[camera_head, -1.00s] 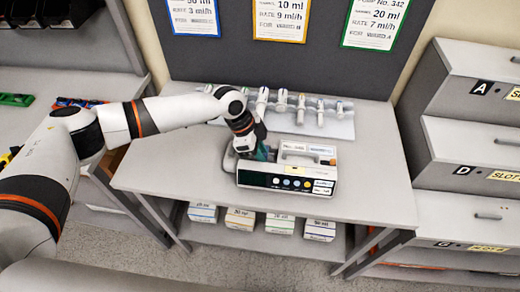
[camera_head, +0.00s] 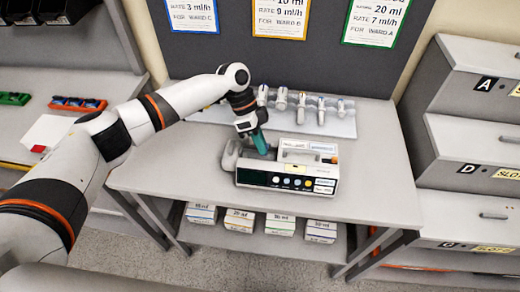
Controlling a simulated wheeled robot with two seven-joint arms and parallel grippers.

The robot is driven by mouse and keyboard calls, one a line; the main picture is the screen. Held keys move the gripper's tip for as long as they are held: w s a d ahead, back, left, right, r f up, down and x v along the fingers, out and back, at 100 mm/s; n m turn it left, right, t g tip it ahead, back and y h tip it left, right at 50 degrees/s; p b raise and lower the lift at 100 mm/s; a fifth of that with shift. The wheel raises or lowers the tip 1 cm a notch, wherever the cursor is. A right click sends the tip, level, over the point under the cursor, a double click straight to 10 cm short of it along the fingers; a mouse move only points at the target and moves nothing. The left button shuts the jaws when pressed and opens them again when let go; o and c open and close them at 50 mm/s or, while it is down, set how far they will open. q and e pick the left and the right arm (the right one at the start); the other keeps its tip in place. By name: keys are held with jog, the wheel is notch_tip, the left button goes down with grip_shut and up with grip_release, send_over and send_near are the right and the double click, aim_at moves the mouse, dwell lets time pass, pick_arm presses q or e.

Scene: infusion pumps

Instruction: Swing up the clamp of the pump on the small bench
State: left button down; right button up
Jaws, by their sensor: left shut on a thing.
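The pump (camera_head: 262,179) is a white and grey box with a dark front strip, round buttons and a carry handle. It stands on the small bench (camera_head: 350,207). A grey rounded part (camera_head: 229,155) sticks out at its left end. A teal piece, seemingly the clamp (camera_head: 260,143), stands steeply at the pump's back left. My left gripper (camera_head: 254,130) comes down from above and is shut on it. The fingertips are small and partly hidden, so the exact grip is unclear. My right gripper is out of view.
Several labelled boxes (camera_head: 280,226) lie on the shelf below. Grey drawers (camera_head: 470,150) stand at right. The bench top right of the pump is clear.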

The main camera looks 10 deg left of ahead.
pick_arm(q)
jog(key=g+b, duration=0.1)
jog(key=b, duration=0.1)
jog(key=w+g+b, duration=0.1)
jog(key=b, duration=0.1)
jog(key=shift+w+r+n+g+b, duration=0.1)
jog(key=shift+w+n+g+b, duration=0.15)
jog(key=shift+n+g+b, duration=0.15)
jog(key=shift+w+r+g+b, duration=0.15)
jog(key=shift+r+g+b, duration=0.15)
jog(key=shift+b, duration=0.3)
